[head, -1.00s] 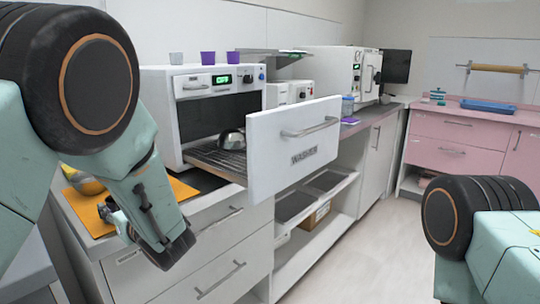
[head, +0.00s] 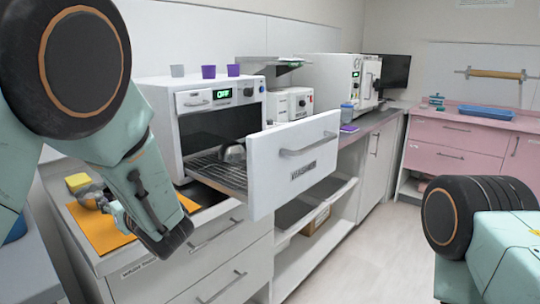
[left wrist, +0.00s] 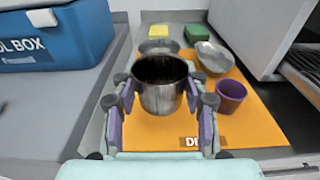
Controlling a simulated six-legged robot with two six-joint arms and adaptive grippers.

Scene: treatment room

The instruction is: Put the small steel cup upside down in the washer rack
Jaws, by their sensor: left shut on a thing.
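My left gripper (left wrist: 160,112) is shut on the small steel cup (left wrist: 161,92), one finger on each side. The cup is upright, its dark open mouth showing, over the orange mat (left wrist: 150,133). In the head view the left gripper (head: 110,208) is at the mat's near left side, partly hidden by my wrist. The washer rack (head: 213,172) is in the pulled-out drawer of the white washer (head: 165,120). A steel vessel (head: 234,153) stands in the rack, partly hidden by the drawer front. My right gripper is out of view.
The washer's drawer front (head: 300,160) stands out over the counter edge, between rack and aisle. On the mat are a purple cup (left wrist: 230,95) and a steel bowl (left wrist: 214,58).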

